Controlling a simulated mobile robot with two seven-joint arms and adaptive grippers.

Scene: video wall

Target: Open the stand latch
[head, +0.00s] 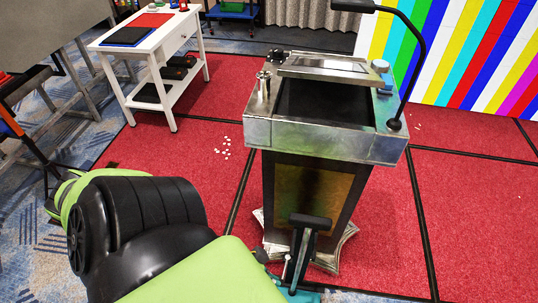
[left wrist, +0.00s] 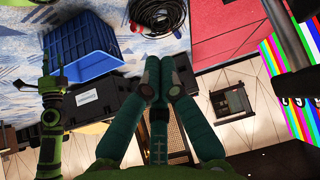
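A metal-topped lectern stand (head: 325,138) with a dark body stands on the red floor in the head view. I cannot make out a latch for certain. A black T-shaped part (head: 310,222) shows in front of the lectern's face; I cannot tell whether it belongs to the stand or to me. My left gripper (head: 290,280) is at the lower middle, below the lectern and mostly cut off. In the left wrist view its teal fingers (left wrist: 158,68) come together at the tips with nothing seen between them. A green pronged part (left wrist: 53,75), perhaps my right gripper, shows at left there.
A white table (head: 150,40) with red and black mats stands at the back left. The striped video wall (head: 460,50) is at the back right. A blue crate (left wrist: 82,45) and coiled cable (left wrist: 157,15) show in the left wrist view. Red floor right of the lectern is open.

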